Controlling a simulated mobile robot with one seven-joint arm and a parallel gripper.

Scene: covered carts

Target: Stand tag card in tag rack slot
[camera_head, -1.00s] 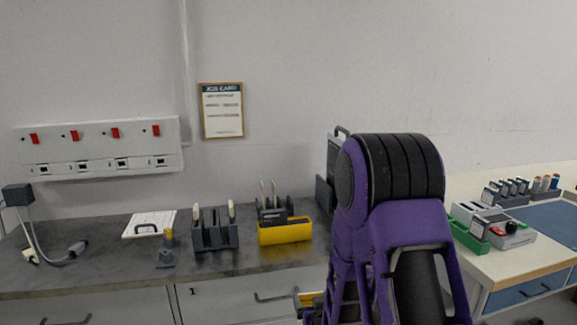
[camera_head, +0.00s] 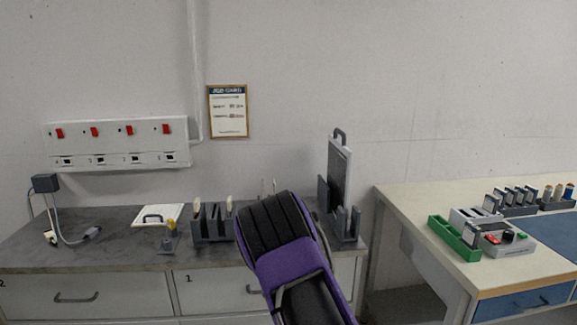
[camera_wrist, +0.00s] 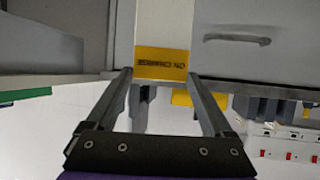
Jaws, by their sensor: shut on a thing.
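My gripper (camera_wrist: 160,78) is shut on the tag card (camera_wrist: 161,35), a pale card with a yellow band whose print reads upside down, "ON CHARGE". The card stretches beyond the fingertips toward the top of the wrist view. In the head view my purple and black arm stands in front of the grey bench, and the gripper and card are hidden there. A dark slotted rack (camera_head: 212,236) with pale upright pieces stands on the grey bench, left of my arm. Another dark slotted rack (camera_head: 518,209) stands on the right bench. I cannot tell which is the tag rack.
A tall grey panel in a dark stand (camera_head: 340,180) rises right of my arm. The right bench holds a green tray (camera_head: 453,240) and a grey device (camera_head: 506,246). A white board (camera_head: 150,222) lies at left.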

